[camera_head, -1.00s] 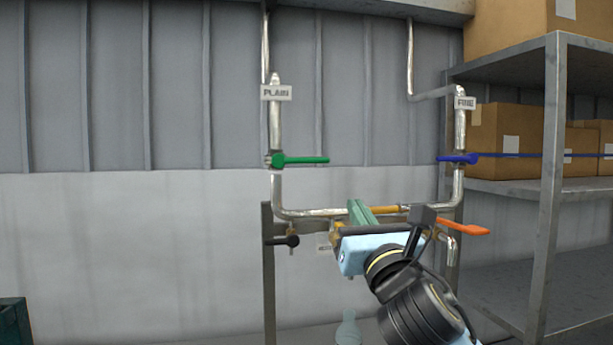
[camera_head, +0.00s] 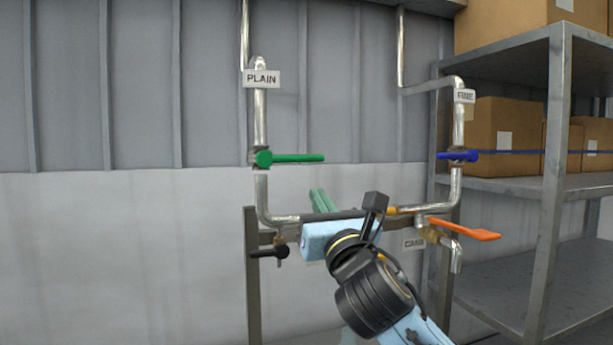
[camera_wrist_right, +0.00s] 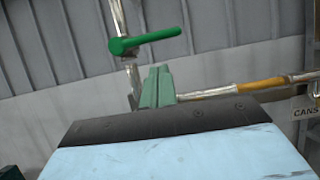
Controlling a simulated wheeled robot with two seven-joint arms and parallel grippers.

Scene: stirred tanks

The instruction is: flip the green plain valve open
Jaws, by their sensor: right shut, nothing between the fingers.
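The green plain valve (camera_head: 290,158) sits on the left vertical pipe, below the PLAIN sign (camera_head: 261,78). Its lever points right, level and across the pipe. In the right wrist view the green lever (camera_wrist_right: 146,39) shows above and slightly left of the fingertips. My right gripper (camera_head: 318,198) is shut and empty, its pale green fingers pointing up, below the lever and apart from it. The closed fingers also show in the right wrist view (camera_wrist_right: 157,84). My left gripper is not in view.
A blue valve (camera_head: 460,156) is on the right pipe. An orange lever (camera_head: 465,229) and a black lever (camera_head: 268,252) are lower down. The horizontal pipe (camera_head: 405,209) runs behind my right gripper. A metal shelf (camera_head: 555,150) with boxes stands at right. The wall at left is clear.

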